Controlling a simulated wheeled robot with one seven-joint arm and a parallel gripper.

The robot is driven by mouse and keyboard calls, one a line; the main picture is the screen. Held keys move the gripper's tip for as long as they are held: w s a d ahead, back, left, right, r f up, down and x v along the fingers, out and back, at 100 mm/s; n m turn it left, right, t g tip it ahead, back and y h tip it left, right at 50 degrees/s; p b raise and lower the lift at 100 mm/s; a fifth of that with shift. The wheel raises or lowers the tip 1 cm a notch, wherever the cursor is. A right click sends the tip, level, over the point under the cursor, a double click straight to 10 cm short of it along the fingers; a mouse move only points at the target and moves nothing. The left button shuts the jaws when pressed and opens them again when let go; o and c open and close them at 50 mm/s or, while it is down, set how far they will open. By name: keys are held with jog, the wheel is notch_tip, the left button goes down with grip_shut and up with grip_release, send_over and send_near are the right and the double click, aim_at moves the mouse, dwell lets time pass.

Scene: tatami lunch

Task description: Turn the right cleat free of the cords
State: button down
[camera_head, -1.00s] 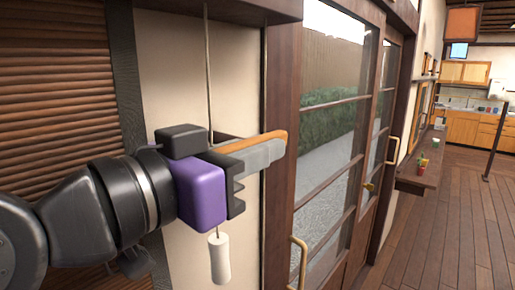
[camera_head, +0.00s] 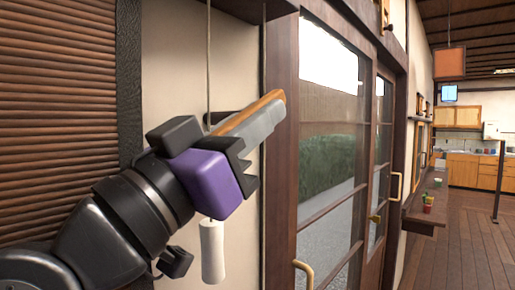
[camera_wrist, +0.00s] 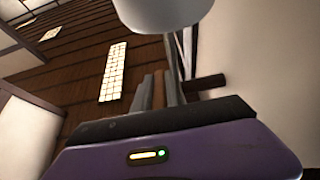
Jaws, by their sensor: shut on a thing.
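My gripper (camera_head: 262,110), with a purple body, reaches up and to the right beside the wall. Its grey fingers are shut on an orange-brown wooden bar, the cleat (camera_head: 270,97), which tilts upward to the right. The wrist view shows the brown cleat (camera_wrist: 159,90) between the fingers and a dark post (camera_wrist: 208,83) running to the wall. One cord (camera_head: 208,60) hangs down behind my gripper; a white cylindrical pull (camera_head: 212,250) shows below it. A second thin cord (camera_head: 263,60) hangs beside the door frame. My gripper hides where the cords pass the cleat.
A slatted wooden blind (camera_head: 55,110) covers the left. A glazed door (camera_head: 330,150) with a handle (camera_head: 303,272) stands close on the right. A wall shelf (camera_head: 422,212) holds small pots farther along. The wooden floor (camera_head: 465,240) on the right is clear.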

jog(key=shift+b, duration=0.3)
jog(key=c, duration=1.4)
grip_release()
jog(key=shift+o, duration=0.2)
jog(key=shift+s+a, duration=0.1)
jog(key=b+v, duration=0.2)
jog(key=v, duration=0.5)
jog(key=shift+s+f, duration=0.15)
jog(key=shift+f, duration=0.2)
jog(key=shift+a, duration=0.1)
